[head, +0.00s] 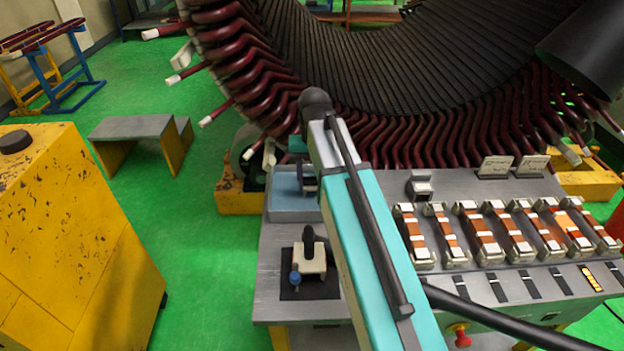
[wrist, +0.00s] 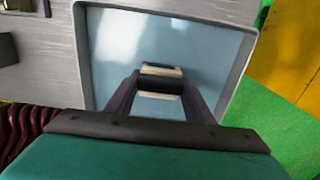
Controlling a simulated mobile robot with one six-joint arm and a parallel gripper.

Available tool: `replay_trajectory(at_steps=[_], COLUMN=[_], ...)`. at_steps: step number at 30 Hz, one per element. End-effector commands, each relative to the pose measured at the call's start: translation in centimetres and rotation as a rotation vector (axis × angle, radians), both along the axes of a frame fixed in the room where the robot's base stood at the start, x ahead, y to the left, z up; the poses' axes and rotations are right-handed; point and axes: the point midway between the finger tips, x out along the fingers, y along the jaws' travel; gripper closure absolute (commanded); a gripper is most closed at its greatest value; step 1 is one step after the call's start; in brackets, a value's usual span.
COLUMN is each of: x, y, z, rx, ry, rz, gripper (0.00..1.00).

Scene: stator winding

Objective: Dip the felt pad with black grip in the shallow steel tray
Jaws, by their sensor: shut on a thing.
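The felt pad with black grip (wrist: 161,79) is between the two dark fingers of my gripper (wrist: 160,88) in the wrist view. Cream felt shows on both sides of the black grip. My gripper is shut on the grip. Behind the pad lies the shallow steel tray (wrist: 112,54), with a smooth bluish inside and a grey rim. The pad is over the inside of the tray; I cannot tell whether it touches the bottom. In the head view the tray (head: 290,213) is at the bench's left back corner, and my arm partly hides it and the gripper (head: 307,182).
A cream block with a black handle (head: 311,262) and a small blue-topped item stand on a dark mat in front of the tray. A row of copper-wound pieces (head: 484,232) lies on the right of the bench. The large stator (head: 330,60) rises behind.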

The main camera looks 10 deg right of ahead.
Motion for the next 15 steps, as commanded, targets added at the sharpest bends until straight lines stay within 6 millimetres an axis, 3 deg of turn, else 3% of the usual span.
replay_trajectory(at_steps=[6, 15], x=[-0.01, -0.01], y=[-0.01, -0.03], z=[-1.3, -1.44], rx=[0.0, 0.0], ry=[0.0, 0.0], rz=[0.0, 0.0], gripper=[0.75, 0.75])
